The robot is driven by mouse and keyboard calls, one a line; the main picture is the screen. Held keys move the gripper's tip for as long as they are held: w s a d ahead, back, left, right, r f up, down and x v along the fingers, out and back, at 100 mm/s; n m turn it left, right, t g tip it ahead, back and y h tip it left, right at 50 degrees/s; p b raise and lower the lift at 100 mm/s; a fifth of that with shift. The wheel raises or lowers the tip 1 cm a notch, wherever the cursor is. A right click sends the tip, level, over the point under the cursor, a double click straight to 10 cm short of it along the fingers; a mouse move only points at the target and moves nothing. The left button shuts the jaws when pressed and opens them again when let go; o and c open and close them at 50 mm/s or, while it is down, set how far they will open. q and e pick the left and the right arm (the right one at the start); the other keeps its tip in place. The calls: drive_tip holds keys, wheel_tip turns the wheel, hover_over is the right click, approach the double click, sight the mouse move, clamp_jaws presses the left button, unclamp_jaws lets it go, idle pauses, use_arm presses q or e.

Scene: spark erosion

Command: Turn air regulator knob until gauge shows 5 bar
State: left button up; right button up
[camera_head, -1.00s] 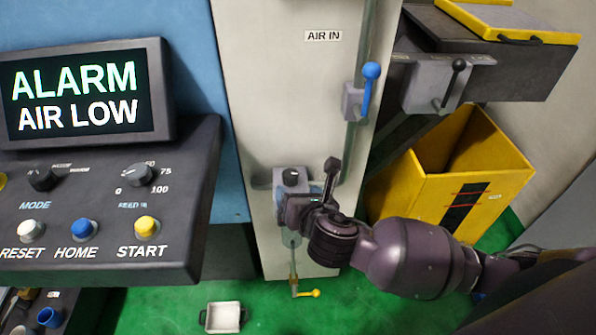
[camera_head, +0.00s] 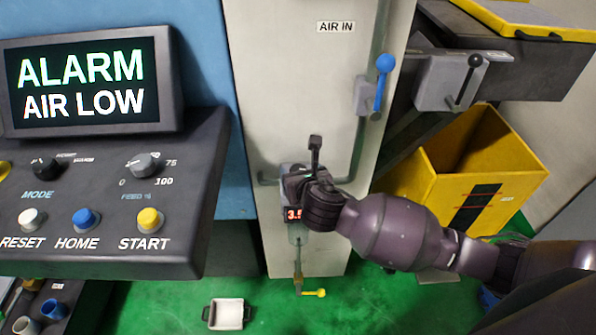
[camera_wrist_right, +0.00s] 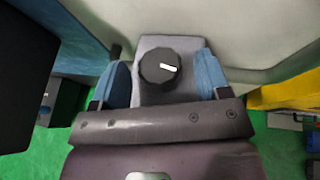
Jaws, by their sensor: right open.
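The air regulator knob (camera_wrist_right: 160,67) is black with a white mark and sits on top of the grey regulator body (camera_wrist_right: 165,95) in the right wrist view. My right gripper (camera_wrist_right: 165,82) is open, with one blue finger on each side of the regulator; I cannot tell whether either touches it. In the head view my right gripper (camera_head: 298,180) covers the knob. The red digital gauge (camera_head: 293,214) shows below it, partly hidden, and only "3." with part of another digit reads. The screen (camera_head: 88,84) says ALARM AIR LOW. My left gripper is out of view.
A blue-handled valve (camera_head: 381,82) hangs on the pipe under the AIR IN label. A yellow bin (camera_head: 440,185) stands to the right. The control panel (camera_head: 110,190) is at the left. A white tray (camera_head: 228,314) lies on the green floor.

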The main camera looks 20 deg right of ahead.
drive_tip(key=shift+x, duration=0.85)
